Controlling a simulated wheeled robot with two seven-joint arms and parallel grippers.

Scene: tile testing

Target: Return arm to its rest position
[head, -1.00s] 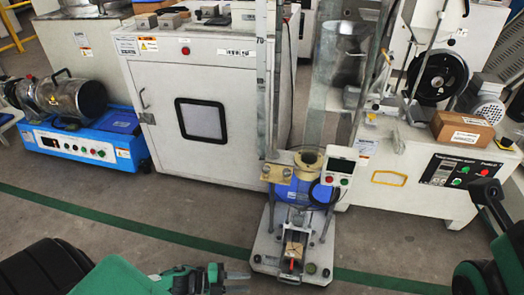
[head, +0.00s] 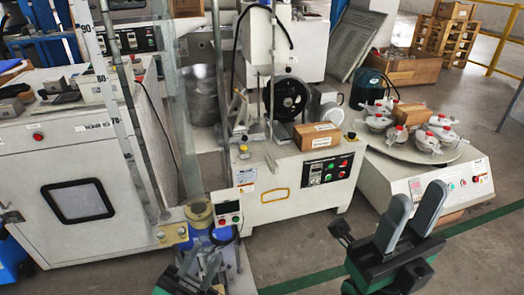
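My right gripper (head: 411,212) is at the lower right in the head view. Its two grey fingers point up and stand apart with nothing between them. It is over the floor, in front of the machine with the round table. My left gripper (head: 200,265) is at the bottom, left of centre, overlapping the base of the tall test stand. Its fingers blend with the stand's parts, so I cannot tell how far apart they are or whether they touch anything. The test stand has a brass-coloured ring (head: 199,212) and a small display box (head: 227,207).
A white cabinet (head: 85,150) stands at the left. A machine with a cardboard box (head: 317,135) on top is in the middle. A round table (head: 400,150) with several white-and-red pots is at the right. Grey floor (head: 300,240) with a green line lies in front.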

